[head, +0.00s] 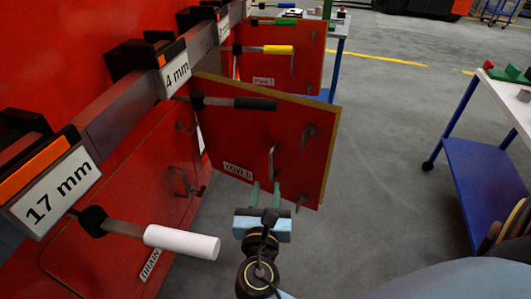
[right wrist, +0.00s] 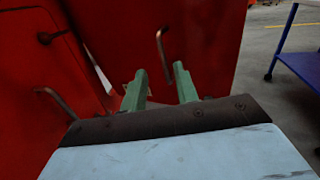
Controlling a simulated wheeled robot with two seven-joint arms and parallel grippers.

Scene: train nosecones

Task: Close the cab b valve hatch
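The valve hatch (head: 270,125) is a red panel with a pale edge and a label that appears to read "VALVE B". It stands swung out from the red train side, with several bent metal handles on its face. In the right wrist view, a red panel (right wrist: 205,45) with a bent handle (right wrist: 163,55) stands beyond the fingers. My right gripper (head: 265,188) is at the lower edge of the hatch, near a handle. Its green fingers (right wrist: 160,85) are apart with nothing visible between them. Contact with the hatch cannot be told. My left gripper is not in view.
A drain hatch (head: 150,225) lies flat against the train side at the left. Another open hatch (head: 300,60) stands behind. A blue-shelved cart (head: 485,180) is at right; grey floor between is clear.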

